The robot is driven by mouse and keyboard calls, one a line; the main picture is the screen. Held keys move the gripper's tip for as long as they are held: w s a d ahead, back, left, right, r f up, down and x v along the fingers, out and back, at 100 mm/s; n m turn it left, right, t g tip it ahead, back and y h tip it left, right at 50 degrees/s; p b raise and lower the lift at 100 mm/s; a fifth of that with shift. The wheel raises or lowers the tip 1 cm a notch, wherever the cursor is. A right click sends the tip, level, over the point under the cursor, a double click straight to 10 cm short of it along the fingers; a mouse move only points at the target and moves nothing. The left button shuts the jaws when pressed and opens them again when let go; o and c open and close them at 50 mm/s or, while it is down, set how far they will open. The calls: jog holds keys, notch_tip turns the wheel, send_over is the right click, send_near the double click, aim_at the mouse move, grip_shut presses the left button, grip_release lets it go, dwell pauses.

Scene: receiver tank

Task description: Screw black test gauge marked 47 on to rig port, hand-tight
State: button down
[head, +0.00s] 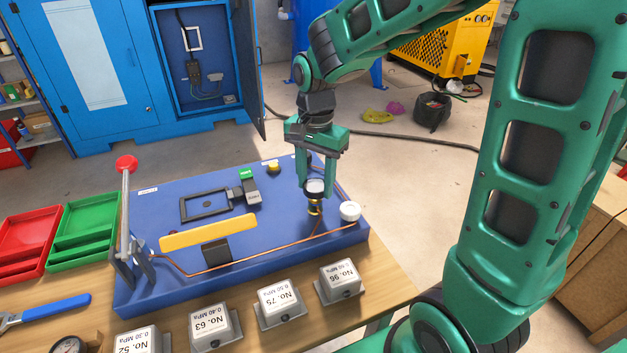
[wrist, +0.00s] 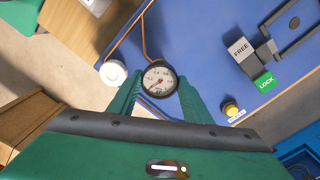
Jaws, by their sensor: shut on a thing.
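My gripper (head: 316,184) points down over the right part of the blue rig board (head: 283,221) and is shut on a black-rimmed gauge (head: 315,187). In the wrist view the gauge (wrist: 159,80) shows a white dial with a red needle, face towards the camera, between my two fingers (wrist: 156,95). I cannot read a 47 on it. A brass fitting (head: 315,208) shows directly below the gauge, where the copper pipe meets the rig port. I cannot tell whether the threads are engaged.
A white round knob (head: 350,211) stands close right of the port. A yellow bar (head: 208,232), a red-knobbed lever (head: 126,165) and a green LOCK block (head: 247,175) are on the board. Grey numbered blocks (head: 340,280) line the front. Another gauge (head: 68,345) and a blue-handled wrench (head: 45,310) lie front left.

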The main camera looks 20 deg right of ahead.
jog(key=m, duration=0.5)
jog(key=shift+w+d, duration=0.1)
jog(key=shift+w, duration=0.1)
jog(key=c, duration=0.9)
grip_release()
